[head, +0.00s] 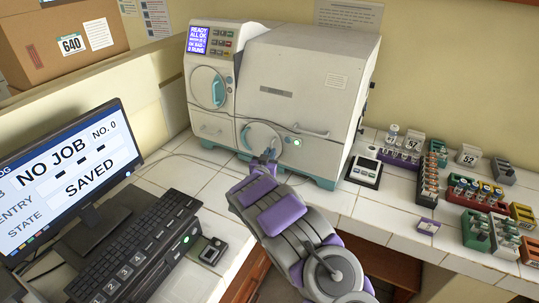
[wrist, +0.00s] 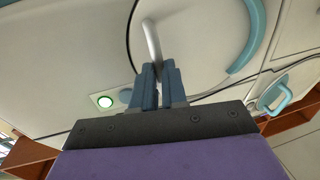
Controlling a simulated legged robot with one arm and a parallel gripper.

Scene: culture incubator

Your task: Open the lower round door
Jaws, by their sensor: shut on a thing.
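The white incubator (head: 300,88) stands against the back wall. Its lower round door (head: 258,132) is low on the front, with a teal curved piece at its left edge; it looks flush with the front. In the wrist view, which is turned over, the door (wrist: 205,40) shows with the teal curve (wrist: 252,40) at right. My gripper (head: 269,156) is at this door. In the wrist view its blue-grey fingers (wrist: 158,85) are shut on the pale bar handle (wrist: 152,42). The fingers hide the handle's near end.
A round upper door (head: 207,88) with a teal handle is above left. A green-lit button (head: 297,142) is right of the lower door. A monitor (head: 65,175) and keyboard (head: 135,245) stand at left. A small scale (head: 364,170) and several vial racks (head: 482,192) are at right.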

